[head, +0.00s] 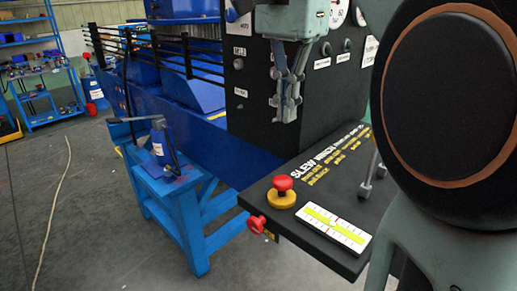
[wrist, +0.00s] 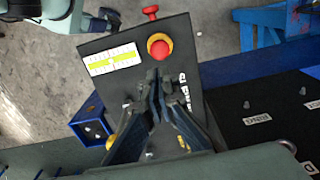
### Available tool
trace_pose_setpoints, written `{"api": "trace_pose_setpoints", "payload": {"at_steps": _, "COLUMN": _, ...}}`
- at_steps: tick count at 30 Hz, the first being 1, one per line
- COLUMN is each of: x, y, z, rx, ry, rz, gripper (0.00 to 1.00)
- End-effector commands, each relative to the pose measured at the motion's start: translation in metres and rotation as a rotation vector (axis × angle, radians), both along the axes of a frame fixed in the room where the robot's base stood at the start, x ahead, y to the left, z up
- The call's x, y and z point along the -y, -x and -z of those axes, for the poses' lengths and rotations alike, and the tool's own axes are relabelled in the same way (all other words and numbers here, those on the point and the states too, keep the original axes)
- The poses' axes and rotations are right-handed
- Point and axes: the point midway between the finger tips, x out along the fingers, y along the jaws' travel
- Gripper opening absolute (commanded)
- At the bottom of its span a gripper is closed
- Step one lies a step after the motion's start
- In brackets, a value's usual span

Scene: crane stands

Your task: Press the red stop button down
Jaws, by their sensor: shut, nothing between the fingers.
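The red stop button (head: 283,182) is a mushroom-shaped cap on a round yellow base (head: 281,200), on the front part of the black panel (head: 240,200). In the wrist view the red button (wrist: 159,48) shows from above inside its yellow ring, just beyond my fingertips. My gripper (head: 287,112) is shut and empty, pointing down above the panel, in front of the upright black console. Its fingers also show in the wrist view (wrist: 156,82). It is apart from the button, with a clear gap.
A second red knob (head: 256,224) sticks out of the panel's front edge. A white and yellow label plate (head: 334,231) lies beside the button. Levers (head: 371,182) stand to the right. A blue stand (head: 165,185) with a blue jack is at left.

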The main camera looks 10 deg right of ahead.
Motion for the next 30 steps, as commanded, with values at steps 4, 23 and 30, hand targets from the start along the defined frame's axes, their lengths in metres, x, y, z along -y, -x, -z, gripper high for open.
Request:
{"api": "trace_pose_setpoints", "payload": {"at_steps": 4, "x": 0.0, "y": 0.001, "z": 0.028, "rx": -0.002, "ry": 0.0, "rz": -0.001, "gripper": 0.0}}
{"api": "trace_pose_setpoints", "payload": {"at_steps": 23, "x": 0.0, "y": 0.0, "z": 0.119, "rx": 0.001, "ry": -0.001, "rz": -0.001, "gripper": 0.0}}
{"api": "trace_pose_setpoints", "payload": {"at_steps": 30, "x": 0.0, "y": 0.0, "z": 0.122, "rx": 0.001, "ry": -0.001, "rz": -0.001, "gripper": 0.0}}
